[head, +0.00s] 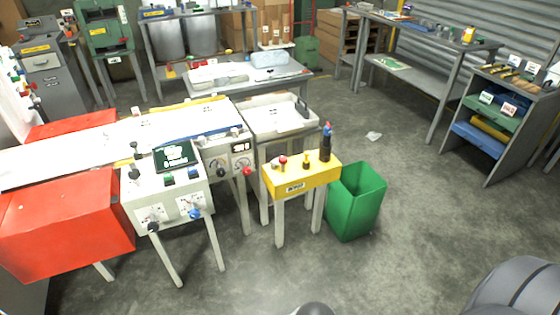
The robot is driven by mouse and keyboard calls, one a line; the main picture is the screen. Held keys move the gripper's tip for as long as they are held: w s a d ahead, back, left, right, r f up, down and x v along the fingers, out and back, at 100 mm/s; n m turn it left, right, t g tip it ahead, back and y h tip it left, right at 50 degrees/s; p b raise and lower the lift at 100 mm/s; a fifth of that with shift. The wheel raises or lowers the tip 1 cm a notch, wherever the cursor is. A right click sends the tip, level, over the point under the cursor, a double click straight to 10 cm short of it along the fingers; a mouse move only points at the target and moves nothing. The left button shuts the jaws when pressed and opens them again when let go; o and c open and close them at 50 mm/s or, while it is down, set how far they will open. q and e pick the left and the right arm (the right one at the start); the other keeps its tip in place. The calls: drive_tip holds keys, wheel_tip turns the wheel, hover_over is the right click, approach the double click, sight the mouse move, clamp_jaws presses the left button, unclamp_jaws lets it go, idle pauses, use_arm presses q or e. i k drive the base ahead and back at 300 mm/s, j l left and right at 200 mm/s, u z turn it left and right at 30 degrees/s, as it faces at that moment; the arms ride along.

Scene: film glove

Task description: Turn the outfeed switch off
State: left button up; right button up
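A white control console (165,200) stands left of centre on thin legs. It has a dark screen with green text, small buttons on top, and a black rotary handle (153,226) and a blue one (195,213) on its front. Behind it to the right, a smaller panel (238,158) carries a small display and dark and red knobs. A yellow box (297,184) on white legs bears a red button and other controls. The labels are too small to read, so I cannot tell which control is the outfeed switch or its setting. Neither of my grippers is in view.
A white conveyor (90,140) with red housings (70,225) runs at left. A green bin (356,200) stands right of the yellow box. A light tray table (270,118) is behind. A shelf rack (500,115) stands at right. The grey floor in front is clear.

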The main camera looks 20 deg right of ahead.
sight(282, 160)
drive_tip(key=z, duration=0.8)
drive_tip(key=i+l+z, duration=0.15)
drive_tip(key=z, duration=0.3)
drive_tip(key=i+l+z, duration=0.2)
drive_tip(key=z, duration=0.2)
